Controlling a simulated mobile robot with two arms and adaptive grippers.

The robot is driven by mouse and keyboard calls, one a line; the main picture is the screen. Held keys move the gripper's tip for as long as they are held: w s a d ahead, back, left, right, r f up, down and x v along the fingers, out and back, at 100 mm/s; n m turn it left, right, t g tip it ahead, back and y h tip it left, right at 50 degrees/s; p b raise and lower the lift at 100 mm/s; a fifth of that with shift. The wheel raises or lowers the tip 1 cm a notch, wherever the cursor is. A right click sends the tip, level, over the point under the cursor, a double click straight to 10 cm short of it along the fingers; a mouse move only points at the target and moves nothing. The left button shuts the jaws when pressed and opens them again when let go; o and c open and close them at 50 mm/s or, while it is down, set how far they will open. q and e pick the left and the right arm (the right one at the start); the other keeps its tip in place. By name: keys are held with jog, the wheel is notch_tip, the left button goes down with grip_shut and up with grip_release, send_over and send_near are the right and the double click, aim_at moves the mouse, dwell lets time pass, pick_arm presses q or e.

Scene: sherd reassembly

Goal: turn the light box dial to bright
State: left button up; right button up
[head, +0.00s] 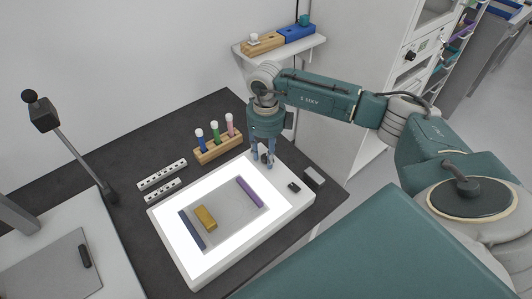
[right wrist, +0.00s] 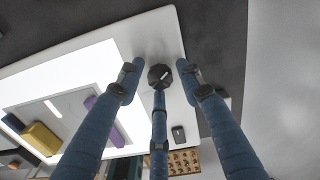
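The light box (head: 172,218) is a white slab on the dark bench mat, and its panel glows white. Its dial (right wrist: 160,76) is a small dark knob with a white mark, on the white rim in the right wrist view. My right gripper (head: 264,160) points down over the box's far right corner. In the right wrist view my right gripper (right wrist: 158,78) has its blue fingers spread around the dial, with gaps at left and right. I cannot tell whether the near finger touches it. In the head view the fingers largely hide the dial. My left gripper is not in view.
A yellow block (head: 205,217), a blue strip (head: 191,230) and a purple strip (head: 249,191) lie on the panel. A small dark switch (head: 294,187) is on the right rim. A wooden rack (head: 218,149) with capped tubes stands behind. A lamp stand (head: 75,148) is at left.

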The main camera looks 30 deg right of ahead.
grip_shut()
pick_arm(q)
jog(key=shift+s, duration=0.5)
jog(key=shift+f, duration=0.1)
pick_arm(e)
jog(key=shift+m, duration=0.4)
jog(key=m, duration=0.4)
jog(key=shift+m, duration=0.4)
jog(key=m, duration=0.6)
jog(key=shift+r, duration=0.1)
jog(key=m, duration=0.6)
jog(key=shift+m+p, duration=0.4)
pick_arm(q)
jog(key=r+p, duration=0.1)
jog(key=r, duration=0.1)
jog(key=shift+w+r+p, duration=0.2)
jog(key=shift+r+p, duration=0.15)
jog(key=shift+p, duration=0.05)
pick_arm(e)
jog(key=m, duration=0.6)
jog(key=shift+m, duration=0.4)
